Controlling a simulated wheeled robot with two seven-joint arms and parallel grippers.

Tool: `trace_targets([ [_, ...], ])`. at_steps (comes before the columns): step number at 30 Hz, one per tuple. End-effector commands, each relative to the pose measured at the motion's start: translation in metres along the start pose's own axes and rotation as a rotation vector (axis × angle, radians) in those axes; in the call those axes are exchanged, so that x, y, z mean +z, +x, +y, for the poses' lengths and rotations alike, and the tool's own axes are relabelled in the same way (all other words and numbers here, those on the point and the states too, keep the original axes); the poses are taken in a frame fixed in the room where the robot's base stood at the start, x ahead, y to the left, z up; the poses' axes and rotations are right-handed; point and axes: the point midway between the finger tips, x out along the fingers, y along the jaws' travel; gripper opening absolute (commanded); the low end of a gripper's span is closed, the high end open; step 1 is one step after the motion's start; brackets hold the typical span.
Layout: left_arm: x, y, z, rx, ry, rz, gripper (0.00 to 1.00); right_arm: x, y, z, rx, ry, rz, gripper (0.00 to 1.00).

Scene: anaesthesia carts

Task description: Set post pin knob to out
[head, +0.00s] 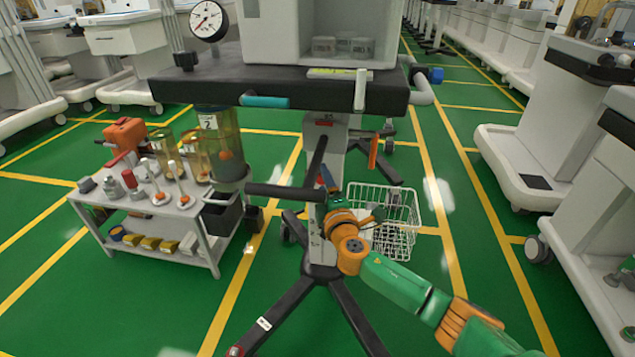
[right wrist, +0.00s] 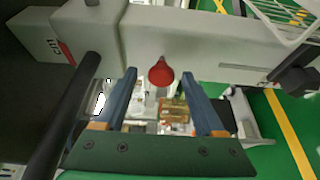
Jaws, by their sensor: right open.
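A red knob (right wrist: 160,74), which looks like the post pin knob, sticks out of the pale post (right wrist: 190,35) in the right wrist view. My right gripper (right wrist: 158,84) is open, with one blue finger on each side of the knob. The fingers look apart from the knob, and I cannot tell how deep it sits between them. In the head view, my right gripper (head: 326,178) is beside the cart's post (head: 312,222), under the dark worktop (head: 280,84). I cannot make out the knob clearly there. My left gripper is not in view.
A white wire basket (head: 398,205) hangs right of the post, close to my right arm. A dark bar (head: 284,191) crosses left of the post. A small loaded table (head: 160,252) stands at left. Dark base legs (head: 352,310) spread below. Green floor lies open at right.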

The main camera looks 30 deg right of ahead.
Motion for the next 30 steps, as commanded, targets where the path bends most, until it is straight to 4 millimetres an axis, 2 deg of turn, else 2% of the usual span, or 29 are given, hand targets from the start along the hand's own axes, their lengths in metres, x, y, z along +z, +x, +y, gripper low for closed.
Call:
trace_targets([
  [6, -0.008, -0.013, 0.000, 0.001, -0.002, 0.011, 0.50, 0.000, 0.019, -0.002, -0.001, 0.001, -0.001, 0.71],
  [14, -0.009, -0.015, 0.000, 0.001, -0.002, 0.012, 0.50, 0.000, 0.021, -0.001, -0.003, 0.001, 0.001, 0.71],
  [17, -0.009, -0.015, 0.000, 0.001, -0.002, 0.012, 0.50, 0.000, 0.021, -0.001, -0.003, 0.001, 0.000, 0.50],
  [22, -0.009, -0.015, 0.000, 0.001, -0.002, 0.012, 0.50, 0.000, 0.021, -0.001, -0.003, 0.001, 0.000, 0.04],
  [23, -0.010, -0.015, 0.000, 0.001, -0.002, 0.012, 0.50, 0.000, 0.021, -0.001, -0.003, 0.001, 0.000, 0.00],
  [30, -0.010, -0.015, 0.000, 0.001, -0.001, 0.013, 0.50, 0.000, 0.021, -0.002, -0.003, 0.001, 0.000, 0.00],
])
